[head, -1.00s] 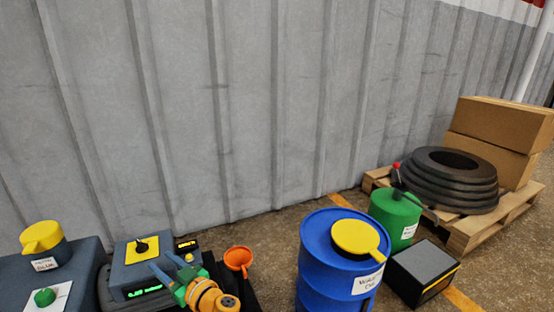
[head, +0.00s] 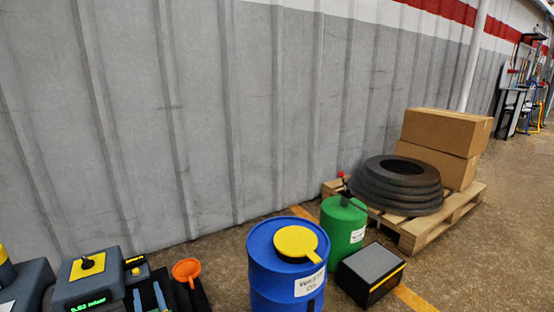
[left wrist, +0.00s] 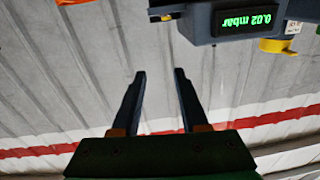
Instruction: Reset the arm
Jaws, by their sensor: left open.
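My left gripper (head: 149,298) shows at the bottom left of the head view, with its two blue fingers apart. In the left wrist view the open left gripper (left wrist: 160,74) points at the wall with nothing between its fingers. A grey-blue furnace control box (head: 89,277) with a yellow plate and black knob is left of the gripper. The gripper looks apart from the box. My right gripper is not in view.
An orange funnel (head: 187,268) is right of the gripper. A blue barrel (head: 268,285) with a yellow lid, a green can (head: 342,232) and a black box (head: 370,275) stand on the floor. Behind are a pallet (head: 425,233) with rings and cartons. A corrugated wall (head: 240,110) closes the back.

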